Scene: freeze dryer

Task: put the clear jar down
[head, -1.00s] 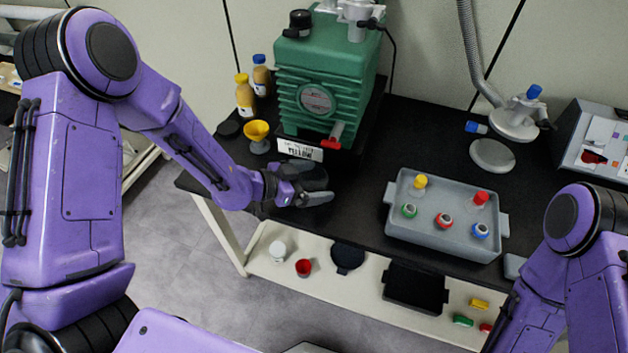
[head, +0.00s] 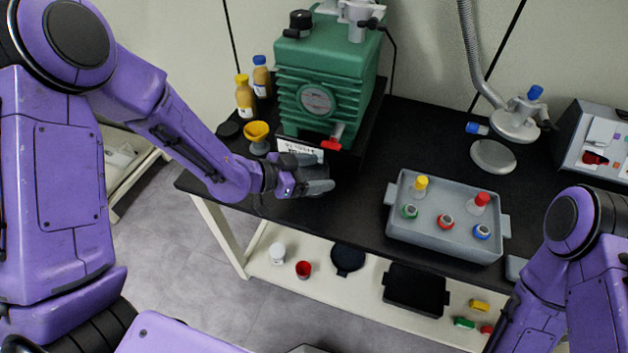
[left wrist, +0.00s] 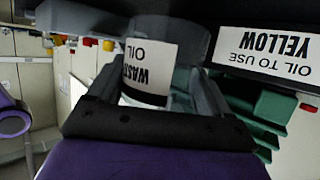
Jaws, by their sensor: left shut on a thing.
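The clear jar (left wrist: 150,65) shows in the left wrist view, between the two grey fingers of my left gripper (head: 316,177). Its white label reads "WASTE OIL" and appears upside down. My left gripper is shut on it. In the head view the gripper is over the left part of the black tabletop (head: 350,215), just in front of the green pump (head: 322,95). There the fingers and wrist mostly hide the jar, and I cannot tell whether it touches the table. My right forearm shows at the lower right, but its gripper is out of frame.
A sign reading "OIL TO USE YELLOW" (left wrist: 268,54) is close by the gripper. A yellow funnel (head: 257,131) and two bottles (head: 245,98) stand to the left. A grey tray (head: 440,238) with several colored-cap flasks is to the right. Bare tabletop lies between gripper and tray.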

